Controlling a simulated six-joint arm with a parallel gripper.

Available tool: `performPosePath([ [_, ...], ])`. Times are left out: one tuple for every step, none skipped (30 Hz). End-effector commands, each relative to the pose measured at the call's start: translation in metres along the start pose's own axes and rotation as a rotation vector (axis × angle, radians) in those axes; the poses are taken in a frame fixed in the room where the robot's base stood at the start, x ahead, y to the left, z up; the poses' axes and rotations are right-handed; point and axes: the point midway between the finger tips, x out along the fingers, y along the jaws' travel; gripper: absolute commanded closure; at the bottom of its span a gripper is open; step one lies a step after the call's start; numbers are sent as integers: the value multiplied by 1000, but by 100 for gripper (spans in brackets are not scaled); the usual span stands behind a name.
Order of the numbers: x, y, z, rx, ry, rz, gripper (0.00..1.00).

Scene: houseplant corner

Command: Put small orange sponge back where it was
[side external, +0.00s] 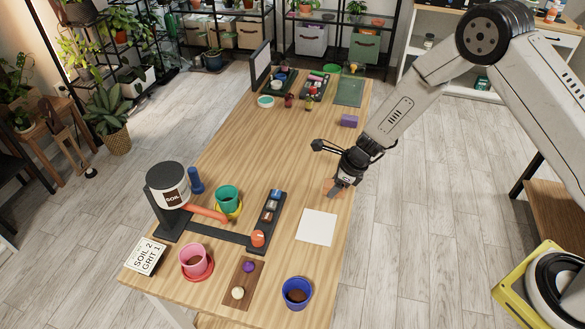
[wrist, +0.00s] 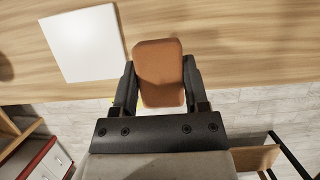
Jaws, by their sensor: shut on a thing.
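The small orange sponge (wrist: 158,72), a brown-orange block with rounded corners, sits between the two fingers of my gripper (wrist: 158,85) in the wrist view. My gripper is shut on it. In the side view my gripper (side external: 334,188) is over the right edge of the wooden table (side external: 285,150), and a bit of the orange sponge (side external: 327,184) shows beside the fingers. I cannot tell the exact height of the sponge above the table.
A white square sheet (side external: 317,227) lies nearby; it also shows in the wrist view (wrist: 83,43). A purple block (side external: 349,121) lies farther back. A blue pot (side external: 296,293), a dark tray (side external: 267,220) and a soil dispenser (side external: 167,186) stand nearer the front. Table around my gripper is clear.

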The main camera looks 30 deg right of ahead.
Motion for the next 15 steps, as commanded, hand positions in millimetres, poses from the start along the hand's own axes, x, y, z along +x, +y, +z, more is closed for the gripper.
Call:
performPosePath([
  [0, 0, 0, 0, 0, 0, 98],
  [0, 0, 0, 0, 0, 0, 98],
  [1, 0, 0, 0, 0, 0, 98],
  [2, -1, 0, -1, 0, 0, 98],
  [3, -1, 1, -1, 0, 0, 98],
  [5, -2, 1, -2, 0, 0, 98],
  [7, -3, 1, -2, 0, 0, 98],
  [10, -3, 1, -1, 1, 1, 98],
  [14, -3, -1, 1, 1, 1, 98],
  [17, -3, -2, 1, 1, 1, 98],
  [20, -3, -4, 1, 1, 1, 98],
  [24, -3, -5, 0, 0, 1, 98],
  [26, -3, -6, 1, 0, 1, 98],
  [28, -3, -7, 1, 0, 1, 98],
  [31, -3, -9, 0, 1, 1, 98],
])
